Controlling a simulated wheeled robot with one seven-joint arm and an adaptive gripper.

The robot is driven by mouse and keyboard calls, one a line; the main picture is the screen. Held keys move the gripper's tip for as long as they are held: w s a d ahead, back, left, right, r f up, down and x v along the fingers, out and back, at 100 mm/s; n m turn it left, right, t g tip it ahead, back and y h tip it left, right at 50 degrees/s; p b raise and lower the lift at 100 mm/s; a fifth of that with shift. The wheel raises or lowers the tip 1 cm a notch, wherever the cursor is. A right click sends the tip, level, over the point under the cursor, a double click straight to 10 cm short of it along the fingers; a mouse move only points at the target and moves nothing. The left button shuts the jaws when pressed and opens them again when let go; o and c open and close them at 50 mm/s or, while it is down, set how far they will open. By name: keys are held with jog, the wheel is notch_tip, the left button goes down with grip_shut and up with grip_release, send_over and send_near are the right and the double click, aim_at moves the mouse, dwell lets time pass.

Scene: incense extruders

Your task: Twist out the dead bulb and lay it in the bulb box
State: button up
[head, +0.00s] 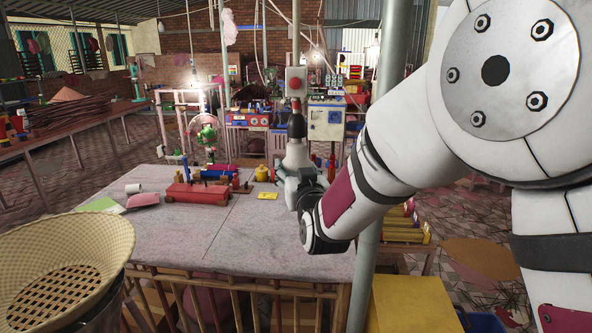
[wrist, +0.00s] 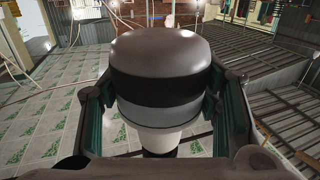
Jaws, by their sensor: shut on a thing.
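My gripper (head: 297,124) points up above the far right part of the table in the head view. In the wrist view, its dark fingers (wrist: 162,85) stand on both sides of a rounded thing and are shut on it. This thing, which I take to be the bulb (wrist: 160,50), has a smooth grey-brown top, a black band and a pale lower part. In the head view it cannot be made out clearly. No thing is clearly the bulb box; a low red box (head: 196,193) lies on the table.
A grey box with a red button (head: 296,82) shows just above my gripper. The grey-topped table (head: 255,235) has free room in front. A woven basket (head: 70,265) stands front left. A pole (head: 375,170) rises on the right beside my arm. Lit bulbs (head: 315,53) hang behind.

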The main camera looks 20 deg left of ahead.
dwell(0.5)
jog(key=shift+f, duration=0.45)
dwell(0.7)
jog(key=shift+f, duration=2.4)
